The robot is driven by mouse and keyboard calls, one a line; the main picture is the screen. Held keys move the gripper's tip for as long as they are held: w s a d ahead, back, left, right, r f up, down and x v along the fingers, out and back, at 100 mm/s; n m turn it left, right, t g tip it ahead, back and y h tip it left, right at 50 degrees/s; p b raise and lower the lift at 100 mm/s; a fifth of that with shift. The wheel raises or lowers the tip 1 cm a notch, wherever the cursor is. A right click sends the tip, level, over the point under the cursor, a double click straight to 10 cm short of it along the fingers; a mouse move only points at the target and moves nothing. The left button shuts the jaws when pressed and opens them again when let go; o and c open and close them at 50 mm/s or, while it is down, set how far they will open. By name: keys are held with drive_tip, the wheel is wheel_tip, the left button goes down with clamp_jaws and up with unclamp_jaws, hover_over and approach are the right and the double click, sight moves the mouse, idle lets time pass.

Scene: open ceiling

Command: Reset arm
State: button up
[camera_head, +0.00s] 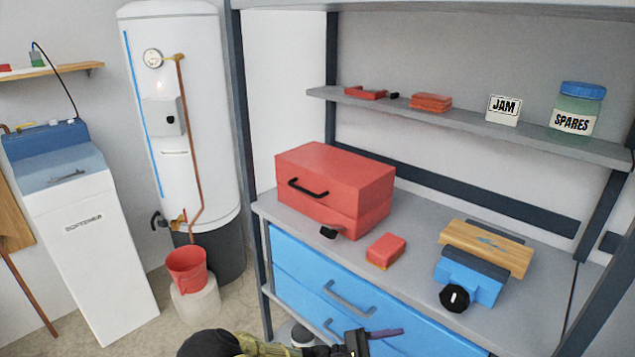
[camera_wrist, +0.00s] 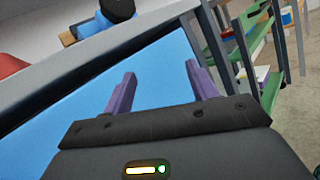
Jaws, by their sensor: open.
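My gripper (camera_head: 384,334) shows at the bottom of the head view, in front of the blue drawers (camera_head: 330,275) of the workbench. In the wrist view my gripper (camera_wrist: 160,90) has its two purple fingers spread wide apart, with nothing between them. A blue drawer front (camera_wrist: 160,75) lies behind the fingers. My gripper is below the level of the grey bench top (camera_head: 430,300). Part of my arm shows at the bottom edge of the head view.
A red toolbox (camera_head: 335,185), a small red block (camera_head: 386,250) and a blue vise (camera_head: 470,277) holding a wooden piece stand on the bench. A red bucket (camera_head: 187,268) stands left, before a white tank (camera_head: 190,110).

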drive_tip(key=s+d+f+m+g+y, duration=0.3)
drive_tip(key=s+m+g+y, duration=0.35)
drive_tip(key=s+y, duration=0.4)
drive_tip(key=a+r+m+t+y+p, duration=0.2)
drive_tip(key=r+m+t+y+p, duration=0.2)
drive_tip(key=r+p, duration=0.5)
drive_tip(key=w+a+r+m+t+y+p, duration=0.1)
drive_tip(key=r+m+t+y+p, duration=0.3)
drive_tip(key=r+p, duration=0.6)
wheel_tip(320, 180, up, 11)
drive_tip(key=shift+w+a+r+t+y, duration=0.2)
drive_tip(key=shift+a+t+y, duration=0.15)
drive_tip(key=shift+a+y, duration=0.6)
drive_tip(key=shift+d, duration=0.25)
